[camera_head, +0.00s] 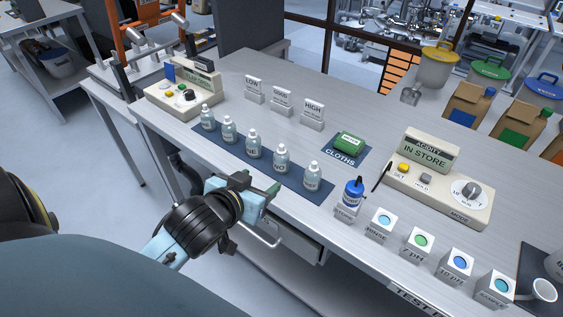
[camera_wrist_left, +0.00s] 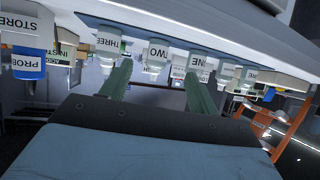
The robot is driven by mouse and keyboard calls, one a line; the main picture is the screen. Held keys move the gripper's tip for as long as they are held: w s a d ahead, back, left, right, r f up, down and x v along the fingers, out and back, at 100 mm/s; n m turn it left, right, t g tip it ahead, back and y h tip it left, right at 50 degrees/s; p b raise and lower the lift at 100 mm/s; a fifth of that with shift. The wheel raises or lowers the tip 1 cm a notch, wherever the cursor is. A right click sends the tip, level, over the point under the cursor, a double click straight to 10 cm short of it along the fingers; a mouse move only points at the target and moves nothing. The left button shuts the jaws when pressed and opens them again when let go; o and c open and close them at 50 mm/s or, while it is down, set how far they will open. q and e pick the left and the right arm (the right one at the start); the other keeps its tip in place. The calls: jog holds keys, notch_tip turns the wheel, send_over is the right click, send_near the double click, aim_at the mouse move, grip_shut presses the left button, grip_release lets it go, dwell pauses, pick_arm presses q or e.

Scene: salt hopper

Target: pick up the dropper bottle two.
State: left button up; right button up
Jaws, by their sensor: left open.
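Dropper bottle two (camera_head: 281,158) is a small clear bottle with a white label, upright in a row of similar bottles on a dark blue mat (camera_head: 322,194). It also shows upside down in the left wrist view (camera_wrist_left: 155,60), with TWO readable. My left gripper (camera_head: 259,184) is open and empty at the table's front edge, in front of the row. In the left wrist view its green fingers (camera_wrist_left: 158,74) point at the bottles, with bottle two between them in the picture but farther off. Bottle three (camera_head: 312,177) and bottle one (camera_head: 253,145) flank it. My right gripper is not in view.
Low, mid and high signs (camera_head: 281,101) stand behind. A drawer handle (camera_head: 262,238) juts out below the front edge. The tabletop behind the bottles is mostly free.

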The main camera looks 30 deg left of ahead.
aim_at(277, 160)
pick_arm(q)
jog(key=shift+w+a+r+t, duration=0.15)
jog(key=shift+w+r+t, duration=0.25)
jog(key=shift+w+r, duration=0.5)
jog(key=b+x, duration=0.1)
jog(key=x, duration=0.5)
jog(key=shift+w+f, duration=0.1)
jog(key=shift+f, duration=0.1)
jog(key=shift+b+x, duration=0.35)
jog(key=shift+x, duration=2.7)
jog(key=c, duration=1.1)
jog(key=shift+o, duration=0.2)
notch_tip(277, 160, up, 10)
jog(key=shift+p, duration=1.25)
